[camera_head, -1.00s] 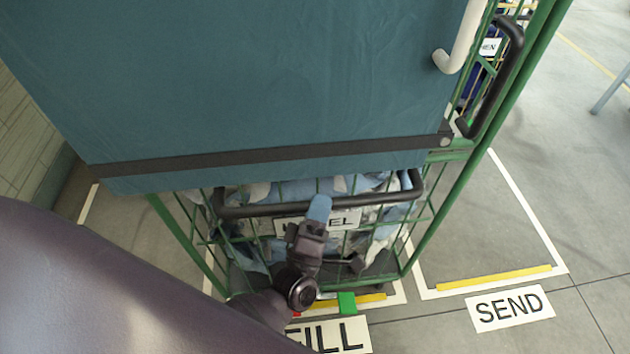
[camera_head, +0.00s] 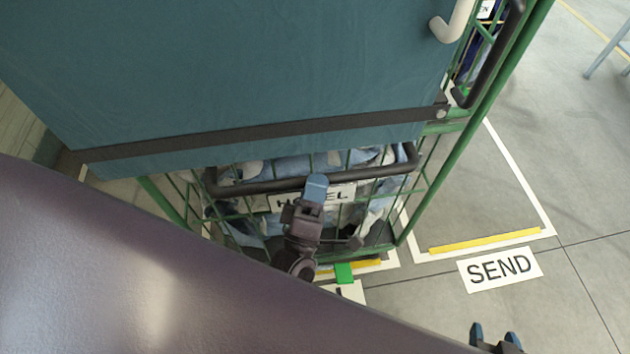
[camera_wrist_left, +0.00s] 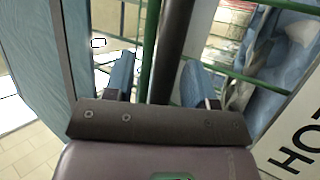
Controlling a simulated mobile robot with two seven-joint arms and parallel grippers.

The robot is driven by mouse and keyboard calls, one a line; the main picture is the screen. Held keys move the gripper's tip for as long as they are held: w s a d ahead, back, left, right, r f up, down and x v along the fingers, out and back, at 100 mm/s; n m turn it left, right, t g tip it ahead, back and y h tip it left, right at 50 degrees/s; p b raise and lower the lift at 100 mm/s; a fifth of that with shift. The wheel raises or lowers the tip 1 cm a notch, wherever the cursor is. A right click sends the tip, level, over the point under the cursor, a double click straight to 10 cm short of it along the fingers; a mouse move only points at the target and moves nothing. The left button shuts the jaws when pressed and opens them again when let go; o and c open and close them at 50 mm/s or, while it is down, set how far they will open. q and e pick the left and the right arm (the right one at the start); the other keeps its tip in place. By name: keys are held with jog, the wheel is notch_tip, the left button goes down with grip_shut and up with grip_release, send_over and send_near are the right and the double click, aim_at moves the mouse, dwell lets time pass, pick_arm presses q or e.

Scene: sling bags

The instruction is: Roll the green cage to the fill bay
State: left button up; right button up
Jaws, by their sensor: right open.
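The green cage (camera_head: 431,198) stands upright on the floor with blue and white cloth inside and a HOTEL plate (camera_head: 340,194). A black handle bar (camera_head: 245,188) crosses its near side. My left gripper (camera_head: 316,187) is at this bar; in the left wrist view the bar (camera_wrist_left: 174,40) runs between its two blue fingers, with a gap showing on the left side, so it looks open around the bar. My right gripper (camera_head: 495,335) is open and empty at the bottom edge. The fill bay shows as a yellow strip (camera_head: 366,265) at the cage's near foot; its sign is mostly hidden.
A large teal panel (camera_head: 230,70) with a black band covers the cage's upper part. The white-outlined bay (camera_head: 480,200) at right, with a SEND sign (camera_head: 500,269), has bare floor. A pale blue leg stand (camera_head: 607,55) is at top right.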

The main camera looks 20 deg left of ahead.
pick_arm(q)
jog(key=b+v, duration=0.1)
jog(key=v, duration=0.9)
jog(key=shift+s+f, duration=0.2)
jog(key=shift+s, duration=0.15)
dwell(0.3)
